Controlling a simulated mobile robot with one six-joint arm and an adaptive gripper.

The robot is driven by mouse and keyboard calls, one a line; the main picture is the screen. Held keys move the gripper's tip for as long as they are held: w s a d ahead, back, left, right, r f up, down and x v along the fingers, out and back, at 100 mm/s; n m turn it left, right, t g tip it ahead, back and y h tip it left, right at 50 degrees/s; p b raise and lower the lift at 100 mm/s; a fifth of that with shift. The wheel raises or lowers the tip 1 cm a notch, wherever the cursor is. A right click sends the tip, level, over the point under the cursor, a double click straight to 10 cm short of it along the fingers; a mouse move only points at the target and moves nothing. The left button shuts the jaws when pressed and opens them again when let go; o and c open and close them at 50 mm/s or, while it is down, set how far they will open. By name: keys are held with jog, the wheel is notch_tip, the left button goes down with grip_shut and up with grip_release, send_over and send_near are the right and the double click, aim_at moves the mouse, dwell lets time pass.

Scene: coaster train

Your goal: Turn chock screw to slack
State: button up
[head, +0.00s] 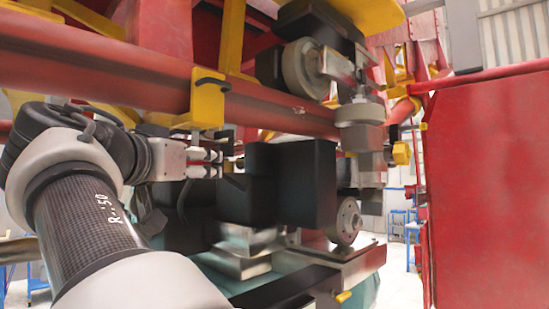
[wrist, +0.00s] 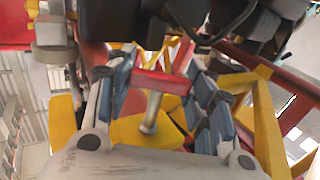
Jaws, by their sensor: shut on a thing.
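The chock screw appears in the wrist view as a short red crossbar (wrist: 161,83) on a silver stem (wrist: 152,113), over a yellow block (wrist: 140,131). My gripper (wrist: 163,84) has its blue-padded fingers on either side of the red bar, shut on its two ends. In the head view my gripper (head: 222,161) reaches in from the left, below the red tube, with its fingertips close to a dark block. The screw cannot be made out clearly in the head view. The bar lies nearly level in the wrist view.
A thick red tube (head: 110,75) with a yellow bracket (head: 207,100) runs just above my gripper. Black boxes (head: 306,183) stand close to its right, with grey wheels (head: 301,68) higher up. A large red panel (head: 490,170) fills the right side.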

aim_at(190, 164)
jog(key=m+h+p, duration=0.1)
jog(key=h+p, duration=0.1)
jog(key=m+g+h+p, duration=0.1)
jog(key=h+p, duration=0.1)
jog(key=p, duration=0.1)
jog(key=m+g+h+p, duration=0.1)
jog(key=p, duration=0.1)
jog(key=shift+a+r+m+h, duration=0.1)
jog(key=shift+r+m+h, duration=0.2)
jog(key=shift+m+h, duration=0.1)
jog(key=m+g+h+p, duration=0.1)
jog(key=h+p, duration=0.1)
jog(key=p, duration=0.2)
jog(key=shift+f+m+g+p, duration=0.1)
jog(key=shift+m+g+p, duration=0.2)
jog(key=shift+m, duration=0.1)
jog(key=shift+h, duration=0.3)
jog(key=shift+f+m+g+p, duration=0.25)
jog(key=shift+m+g+p, duration=0.05)
jog(key=shift+p, duration=0.25)
jog(key=o, duration=1.1)
jog(key=v, duration=0.6)
jog(key=shift+s+a, duration=0.15)
jog(key=shift+a, duration=0.05)
jog(key=shift+s+a, duration=0.15)
jog(key=shift+s, duration=0.2)
